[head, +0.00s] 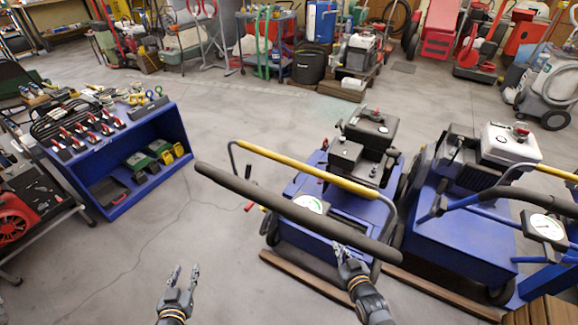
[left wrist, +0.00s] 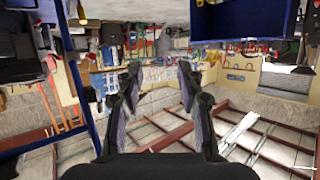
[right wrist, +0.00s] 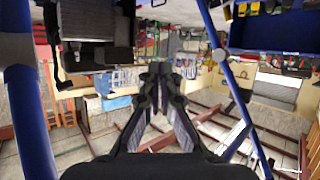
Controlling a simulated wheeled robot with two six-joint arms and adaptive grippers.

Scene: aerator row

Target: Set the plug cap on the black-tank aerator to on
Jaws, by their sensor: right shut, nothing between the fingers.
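The black-tank aerator (head: 310,185) stands right of centre in the head view, with a blue body, black engine and black tank (head: 372,128). A small reddish part (head: 378,117) shows on top of the tank. The plug cap is too small to make out, so its setting cannot be told. My right gripper (head: 338,246) is shut and empty, seen over the near side of that aerator below its black handlebar (head: 300,215). The right wrist view shows its fingertips (right wrist: 158,72) together. My left gripper (head: 186,270) is open and empty over bare floor, left of the aerator.
A white-tank aerator (head: 510,143) stands close on the right, with its own gauge and handle. A blue shelf unit (head: 160,128) with tools stands at the left. Wooden rails (head: 300,283) lie along the near side. Floor between shelf and aerator is clear.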

